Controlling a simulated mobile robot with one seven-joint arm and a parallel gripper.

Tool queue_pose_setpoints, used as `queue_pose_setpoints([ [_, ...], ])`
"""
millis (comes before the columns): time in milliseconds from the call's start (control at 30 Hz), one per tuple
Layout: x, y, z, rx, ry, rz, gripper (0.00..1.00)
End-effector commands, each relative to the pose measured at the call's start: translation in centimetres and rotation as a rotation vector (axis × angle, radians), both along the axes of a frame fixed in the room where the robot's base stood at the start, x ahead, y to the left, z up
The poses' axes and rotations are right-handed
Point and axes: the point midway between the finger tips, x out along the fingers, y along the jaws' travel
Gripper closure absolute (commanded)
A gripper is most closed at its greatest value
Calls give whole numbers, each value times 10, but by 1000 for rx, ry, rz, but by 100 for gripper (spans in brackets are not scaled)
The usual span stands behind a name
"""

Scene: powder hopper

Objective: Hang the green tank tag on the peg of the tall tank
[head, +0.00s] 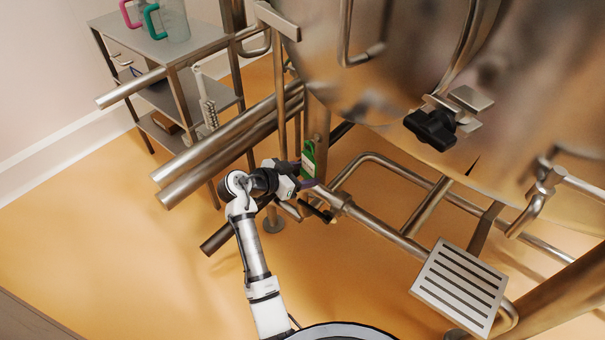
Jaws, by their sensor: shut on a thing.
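The green tag (308,158) stands upright, small in the head view, near a metal leg of the large steel tank (385,65). My gripper (301,178) is shut on the green tag at its lower part. The tag is close to the leg, but I cannot tell whether it touches it. I cannot make out a peg; it may be hidden behind the tag or too small to see.
Thick steel pipes (225,145) run just left of my gripper. Pipework with a slatted step (460,287) lies to the right. A metal cart (190,45) with jugs stands at the back left. The floor at left is clear.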

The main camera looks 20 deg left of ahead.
Motion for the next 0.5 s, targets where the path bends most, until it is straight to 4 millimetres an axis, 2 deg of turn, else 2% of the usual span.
queue_pose_setpoints([
  [233, 0, 0, 0, 0, 0, 0, 64],
  [267, 0, 0, 0, 0, 0, 0, 41],
  [433, 0, 0, 0, 0, 0, 0, 19],
  [500, 0, 0, 0, 0, 0, 0, 17],
])
